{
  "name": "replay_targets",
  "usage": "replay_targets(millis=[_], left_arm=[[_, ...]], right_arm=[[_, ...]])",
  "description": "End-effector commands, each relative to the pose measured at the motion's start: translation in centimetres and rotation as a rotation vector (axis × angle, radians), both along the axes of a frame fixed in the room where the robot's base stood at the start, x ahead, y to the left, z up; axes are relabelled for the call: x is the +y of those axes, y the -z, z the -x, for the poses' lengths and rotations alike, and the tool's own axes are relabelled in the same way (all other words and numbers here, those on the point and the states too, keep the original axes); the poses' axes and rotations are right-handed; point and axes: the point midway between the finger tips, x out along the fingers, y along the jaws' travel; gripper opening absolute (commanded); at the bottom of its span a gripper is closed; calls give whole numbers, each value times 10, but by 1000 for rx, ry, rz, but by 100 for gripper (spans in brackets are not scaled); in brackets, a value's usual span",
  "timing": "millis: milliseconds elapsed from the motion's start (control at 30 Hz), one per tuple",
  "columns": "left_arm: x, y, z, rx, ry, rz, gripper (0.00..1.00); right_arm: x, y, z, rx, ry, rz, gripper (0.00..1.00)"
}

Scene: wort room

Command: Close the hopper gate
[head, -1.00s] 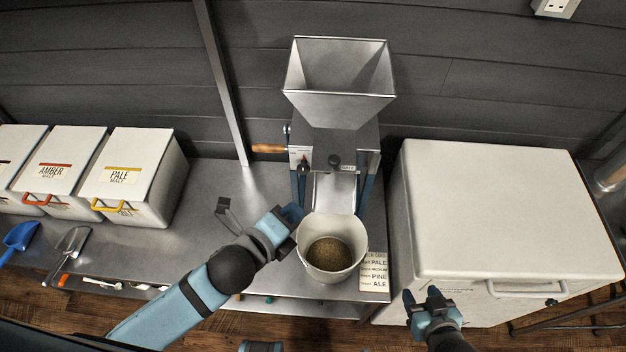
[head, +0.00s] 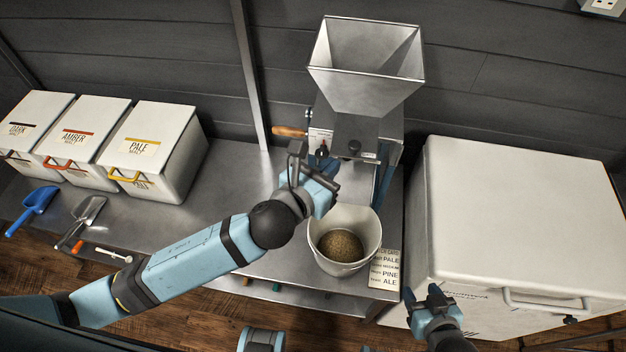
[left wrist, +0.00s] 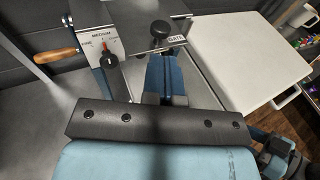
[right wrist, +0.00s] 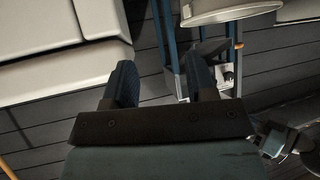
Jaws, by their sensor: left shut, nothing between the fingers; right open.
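The grain mill's hopper (head: 365,80) is a bare grey metal funnel, empty inside. Below it, on the mill front, is a black gate knob (head: 354,148) by a GATE label; in the left wrist view the knob (left wrist: 161,28) stands just beyond my fingertips. My left gripper (head: 325,168) is shut and empty, in front of the mill and a little below and left of the knob, apart from it as far as I can see. My right gripper (head: 432,294) is open and empty, low by the white chest's front left corner.
A white bucket (head: 370,225) with grain in it stands under the mill, close to my left gripper. A recipe card (head: 386,268) lies beside it. A wooden crank handle (head: 289,131) sticks out left. A large white chest (head: 520,215) fills the right. Malt bins (head: 165,150) stand left.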

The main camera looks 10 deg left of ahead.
Motion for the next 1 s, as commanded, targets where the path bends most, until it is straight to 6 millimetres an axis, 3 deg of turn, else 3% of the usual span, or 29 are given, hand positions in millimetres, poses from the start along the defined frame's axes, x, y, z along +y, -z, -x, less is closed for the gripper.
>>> replay_targets(millis=[233,433,767,1000], left_arm=[[-19,7,-36,0,0,1,0],[-24,10,-47,1,1,1,0],[-24,10,-48,1,1,1,0],[-24,6,-81,-1,0,-3,0]], right_arm=[[-1,0,0,2,0,2,51],[-1,1,1,1,0,3,51],[-1,0,1,1,-2,3,51],[0,-15,1,-1,-4,3,51]])
